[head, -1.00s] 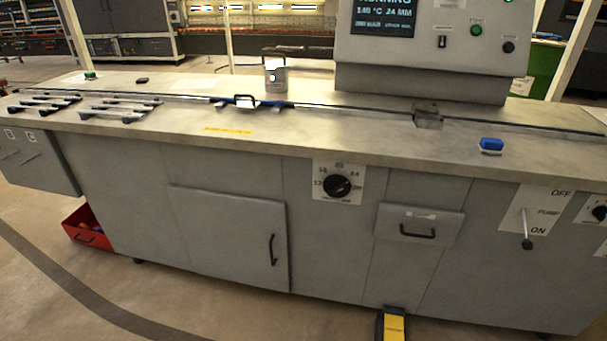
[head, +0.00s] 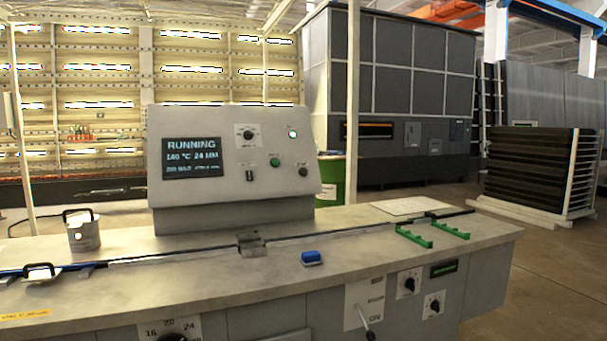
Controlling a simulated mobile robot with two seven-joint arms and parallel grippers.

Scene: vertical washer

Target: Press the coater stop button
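The grey control console (head: 225,197) stands at the back of the long machine bench. Its screen (head: 192,157) reads RUNNING, 140 °C, 24 MM. Right of the screen are a dark knob (head: 248,134) on a white label, a small switch (head: 249,176), a green button (head: 274,162), a dark round button (head: 303,172) and a lit whitish-green lamp (head: 292,134). Their small labels are unreadable, so I cannot tell which control is the coater stop button. Neither of my grippers is in view.
On the bench top (head: 180,262) are a grey canister (head: 82,236), a blue block (head: 311,258), a metal block (head: 250,245) on the rail and green brackets (head: 413,237). A pump lever (head: 364,322) and knobs are on the front. A green barrel (head: 330,182) stands behind.

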